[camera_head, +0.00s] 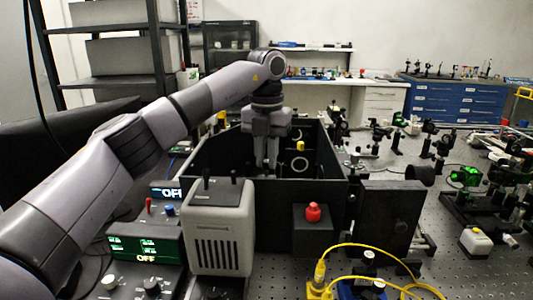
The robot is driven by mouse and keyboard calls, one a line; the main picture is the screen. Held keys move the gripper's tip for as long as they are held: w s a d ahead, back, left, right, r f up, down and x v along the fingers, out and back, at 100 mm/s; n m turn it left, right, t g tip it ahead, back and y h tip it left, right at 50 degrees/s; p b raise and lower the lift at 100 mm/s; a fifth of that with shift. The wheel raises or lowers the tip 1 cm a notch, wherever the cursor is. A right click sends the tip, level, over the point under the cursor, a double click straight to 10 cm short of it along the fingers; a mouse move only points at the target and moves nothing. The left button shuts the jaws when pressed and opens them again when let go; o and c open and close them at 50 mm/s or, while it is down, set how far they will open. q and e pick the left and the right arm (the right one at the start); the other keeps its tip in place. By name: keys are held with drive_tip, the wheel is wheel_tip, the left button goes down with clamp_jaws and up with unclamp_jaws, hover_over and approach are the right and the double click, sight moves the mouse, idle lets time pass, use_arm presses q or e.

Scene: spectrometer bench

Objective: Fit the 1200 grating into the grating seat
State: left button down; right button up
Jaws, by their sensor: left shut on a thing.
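My left gripper (266,166) points straight down inside the open black spectrometer box (325,210). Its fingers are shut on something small. I cannot make out what it is, and the front wall hides the fingertips' lower end. No label reading 1200 can be read. The grating seat cannot be made out; the box floor is hidden behind the front wall. A yellow-topped part (300,146) and a ring-shaped mount (299,164) stand in the box, right of the gripper. My right gripper is not in view.
A grey vented unit (219,238) and a control panel with green displays (145,250) stand in front on the left. A red knob (313,212) sits at the box front. A black panel (392,216) stands to the right. Yellow cables (372,248) loop in front. Optics mounts crowd the right side.

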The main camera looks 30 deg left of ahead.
use_arm(q)
drive_tip(key=shift+f+b, duration=0.3)
drive_tip(key=shift+f, duration=0.55)
drive_tip(key=c, duration=1)
unclamp_jaws()
drive_tip(key=shift+r, duration=3.6)
